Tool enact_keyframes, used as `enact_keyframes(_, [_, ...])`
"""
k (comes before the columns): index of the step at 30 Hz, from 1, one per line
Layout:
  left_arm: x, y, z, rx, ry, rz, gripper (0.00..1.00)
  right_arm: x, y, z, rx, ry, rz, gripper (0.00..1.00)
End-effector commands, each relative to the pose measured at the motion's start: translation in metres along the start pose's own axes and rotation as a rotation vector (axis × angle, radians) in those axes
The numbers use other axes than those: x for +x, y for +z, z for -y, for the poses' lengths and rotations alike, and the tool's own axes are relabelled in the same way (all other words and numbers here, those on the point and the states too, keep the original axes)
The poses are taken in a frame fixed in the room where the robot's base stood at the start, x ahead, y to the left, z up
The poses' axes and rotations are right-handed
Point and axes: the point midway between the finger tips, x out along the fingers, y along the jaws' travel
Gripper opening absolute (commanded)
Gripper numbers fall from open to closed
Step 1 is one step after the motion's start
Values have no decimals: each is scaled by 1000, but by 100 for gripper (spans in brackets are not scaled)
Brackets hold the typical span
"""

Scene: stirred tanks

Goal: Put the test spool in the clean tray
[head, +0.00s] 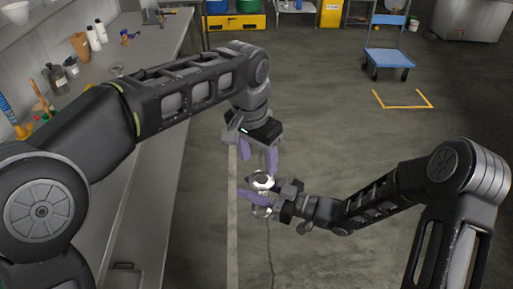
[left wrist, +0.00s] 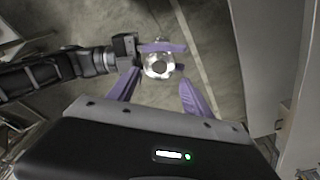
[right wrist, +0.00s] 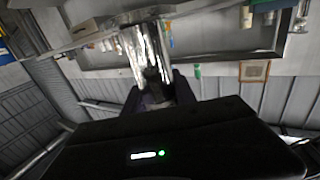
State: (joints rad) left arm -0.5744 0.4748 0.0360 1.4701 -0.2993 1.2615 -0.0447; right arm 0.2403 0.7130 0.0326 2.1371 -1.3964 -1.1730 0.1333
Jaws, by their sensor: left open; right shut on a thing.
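The test spool is a shiny metal piece (head: 262,182), held upright in mid-air near the middle of the head view. It shows end-on in the left wrist view (left wrist: 158,68) and as a bright cylinder in the right wrist view (right wrist: 140,48). My right gripper (head: 254,192) is shut on it from the side, with purple fingers across it. My left gripper (head: 259,162) is open and empty just above the spool, fingers pointing down; its fingers (left wrist: 158,88) spread to either side below the spool in its wrist view. I cannot make out the clean tray.
A grey bench (head: 150,85) with bottles and tools runs along the left. A blue trolley (head: 389,58) stands at the back right, behind a yellow floor marking (head: 403,106). A yellow-fronted unit (head: 236,21) stands at the back. The floor between is clear.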

Motion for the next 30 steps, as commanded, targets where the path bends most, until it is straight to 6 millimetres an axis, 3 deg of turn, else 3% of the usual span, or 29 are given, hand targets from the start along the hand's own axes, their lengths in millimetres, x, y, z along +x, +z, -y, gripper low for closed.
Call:
enact_keyframes(6, [43,1,0,0,0,4,58,0,0,0,-1,0,-1,0])
enact_keyframes(12, [71,0,1,-1,0,2,58,0,-1,0,-1,0,-1,0])
enact_keyframes(25, [81,0,0,-1,0,-1,58,0,0,0,0,0,-1,0])
enact_keyframes(30, [81,0,0,-1,0,-1,45,0,0,0,-1,0,-1,0])
